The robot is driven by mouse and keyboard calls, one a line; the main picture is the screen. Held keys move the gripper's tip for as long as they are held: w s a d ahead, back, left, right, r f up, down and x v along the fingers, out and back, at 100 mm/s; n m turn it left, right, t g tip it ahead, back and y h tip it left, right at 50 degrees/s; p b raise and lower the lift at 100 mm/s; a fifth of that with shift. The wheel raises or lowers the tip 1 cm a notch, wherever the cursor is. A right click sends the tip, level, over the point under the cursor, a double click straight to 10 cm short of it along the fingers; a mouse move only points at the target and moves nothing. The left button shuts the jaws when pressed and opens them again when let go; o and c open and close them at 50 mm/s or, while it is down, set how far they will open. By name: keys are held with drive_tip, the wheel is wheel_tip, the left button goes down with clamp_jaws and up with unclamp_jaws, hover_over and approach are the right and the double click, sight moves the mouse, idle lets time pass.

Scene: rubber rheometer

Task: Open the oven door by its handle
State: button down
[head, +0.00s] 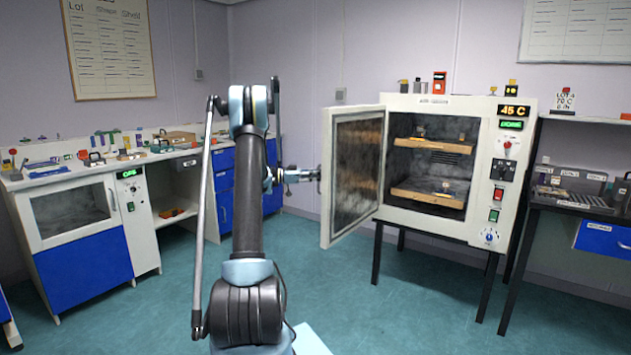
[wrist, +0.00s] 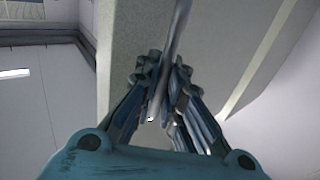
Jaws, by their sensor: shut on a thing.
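The oven (head: 460,180) is a white box on black legs at the right of the head view. Its door (head: 352,172) stands wide open, swung out to the left, with a glass pane. Two wooden-coloured shelves (head: 428,197) show inside. My gripper (head: 312,174) is at the door's outer left edge, at mid height. In the wrist view my gripper (wrist: 163,112) is shut on a grey bar, the door handle (wrist: 178,45), which runs up between its fingers.
A left bench (head: 75,175) with a glass-fronted cabinet and many small items stands along the wall. A dark side table (head: 580,207) adjoins the oven on the right. The green floor (head: 380,300) in front of the oven is clear.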

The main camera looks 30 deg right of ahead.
drive_tip(key=shift+w+a, duration=0.3)
drive_tip(key=shift+w, duration=0.35)
drive_tip(key=shift+f, duration=0.1)
drive_tip(key=c, duration=1.7)
unclamp_jaws()
drive_tip(key=shift+a, duration=0.15)
drive_tip(key=shift+d, duration=0.2)
drive_tip(key=v, duration=1.2)
drive_tip(key=shift+s+a, duration=0.1)
